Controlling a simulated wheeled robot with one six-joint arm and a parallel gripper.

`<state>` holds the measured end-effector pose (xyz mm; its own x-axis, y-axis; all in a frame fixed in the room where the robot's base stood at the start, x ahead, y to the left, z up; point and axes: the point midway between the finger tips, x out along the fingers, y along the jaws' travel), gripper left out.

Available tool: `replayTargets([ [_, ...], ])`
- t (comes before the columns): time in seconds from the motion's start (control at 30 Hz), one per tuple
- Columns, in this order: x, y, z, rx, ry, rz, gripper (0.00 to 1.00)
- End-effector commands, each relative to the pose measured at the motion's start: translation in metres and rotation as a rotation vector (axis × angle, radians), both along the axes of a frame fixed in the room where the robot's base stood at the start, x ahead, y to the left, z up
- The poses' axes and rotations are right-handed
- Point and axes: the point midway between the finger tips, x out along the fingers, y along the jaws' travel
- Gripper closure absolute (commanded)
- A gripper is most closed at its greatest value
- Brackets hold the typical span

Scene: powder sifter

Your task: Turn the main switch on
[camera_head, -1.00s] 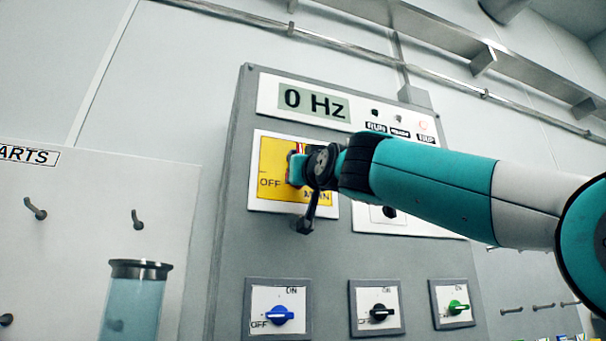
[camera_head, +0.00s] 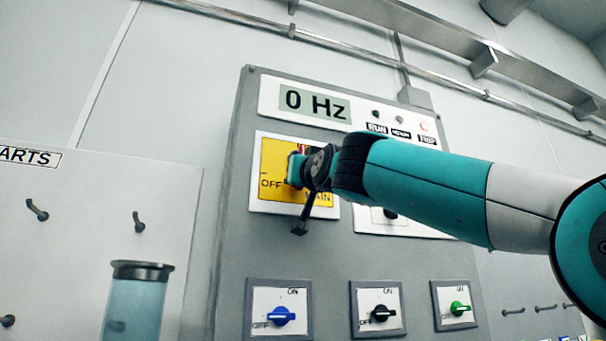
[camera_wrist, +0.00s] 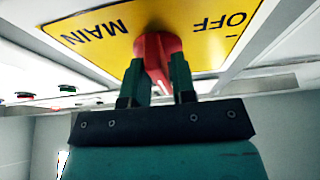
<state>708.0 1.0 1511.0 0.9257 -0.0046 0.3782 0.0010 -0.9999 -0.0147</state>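The main switch is a red knob (camera_wrist: 157,58) on a yellow plate (camera_head: 310,203) marked OFF and MAIN, on the upper left of the grey panel. In the wrist view the yellow plate (camera_wrist: 205,45) fills the top. My gripper (camera_wrist: 158,72) has one green finger on each side of the red knob's grip, seemingly closed against it. In the head view my gripper (camera_head: 294,170) is at the plate and hides most of the knob, with only a bit of red showing above it. The ON mark of this switch is hidden.
Above is a display reading 0 Hz (camera_head: 314,104) with small lamps to its right. Below are a blue switch (camera_head: 281,317), a black switch (camera_head: 381,313) and a green switch (camera_head: 458,307). Pegs and a blue-tinted container (camera_head: 135,300) are at the left.

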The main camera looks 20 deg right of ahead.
Motion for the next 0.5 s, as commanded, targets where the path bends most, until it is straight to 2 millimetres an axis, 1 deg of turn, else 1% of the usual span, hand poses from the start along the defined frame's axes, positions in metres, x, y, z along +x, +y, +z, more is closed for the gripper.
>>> replayTargets([
  [0.13, -0.003, 0.0, 0.0, 0.0, -0.003, 0.0, 0.75],
  [0.27, -0.018, 0.0, -0.007, 0.001, -0.005, 0.002, 0.75],
  [0.37, -0.037, 0.001, -0.017, 0.001, -0.005, 0.003, 0.75],
  [0.5, -0.071, 0.002, -0.031, 0.002, -0.004, 0.007, 0.75],
])
